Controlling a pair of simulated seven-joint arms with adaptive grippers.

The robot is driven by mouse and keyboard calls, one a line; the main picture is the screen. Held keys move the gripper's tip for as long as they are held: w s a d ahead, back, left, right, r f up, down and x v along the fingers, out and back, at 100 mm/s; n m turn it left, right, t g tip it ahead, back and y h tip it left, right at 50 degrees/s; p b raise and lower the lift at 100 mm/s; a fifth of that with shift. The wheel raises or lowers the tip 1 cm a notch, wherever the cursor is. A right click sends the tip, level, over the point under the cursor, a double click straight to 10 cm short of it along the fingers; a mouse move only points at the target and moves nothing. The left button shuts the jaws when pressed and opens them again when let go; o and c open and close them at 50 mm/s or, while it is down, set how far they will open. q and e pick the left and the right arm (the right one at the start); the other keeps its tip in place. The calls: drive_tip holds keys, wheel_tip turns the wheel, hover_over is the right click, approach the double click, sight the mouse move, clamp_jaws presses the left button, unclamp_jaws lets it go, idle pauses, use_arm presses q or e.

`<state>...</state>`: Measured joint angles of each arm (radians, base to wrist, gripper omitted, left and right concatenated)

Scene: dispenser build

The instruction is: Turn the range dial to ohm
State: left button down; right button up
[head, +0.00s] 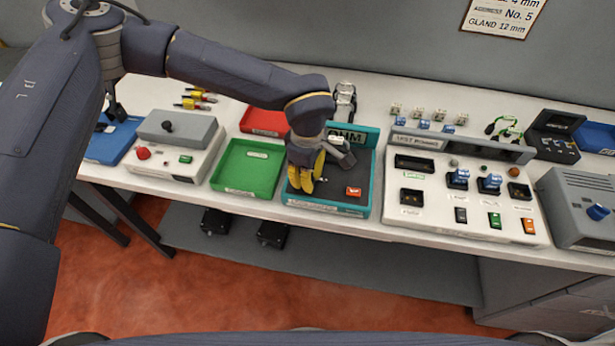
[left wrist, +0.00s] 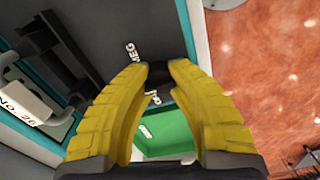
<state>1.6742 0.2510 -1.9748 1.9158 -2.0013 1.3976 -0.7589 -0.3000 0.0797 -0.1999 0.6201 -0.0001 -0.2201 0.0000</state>
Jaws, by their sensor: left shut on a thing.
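The range dial (left wrist: 158,74) shows as a small dark piece between my left fingertips in the left wrist view; its pointer is hidden. It sits on the dark panel of a teal-edged tester (head: 365,172) with a sign ending in "HM" at its back. My left gripper (head: 304,186) has yellow fingers pointing down onto the left part of this panel. It is shut on the dial. White "MEG" lettering (left wrist: 130,52) stands next to the fingers, with another partly hidden label between them. My right gripper is not in view.
A green tray (head: 219,183) stands just left of the tester, with a red tray (head: 262,122) behind it. An orange switch (head: 353,191) sits at the panel's right. A white test console (head: 445,215) stands to the right. The bench's front edge is close.

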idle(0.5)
use_arm(q)
drive_tip(key=c, duration=1)
unclamp_jaws()
drive_tip(key=shift+c, duration=0.2)
drive_tip(key=shift+r, duration=0.1)
wheel_tip(320, 180, up, 12)
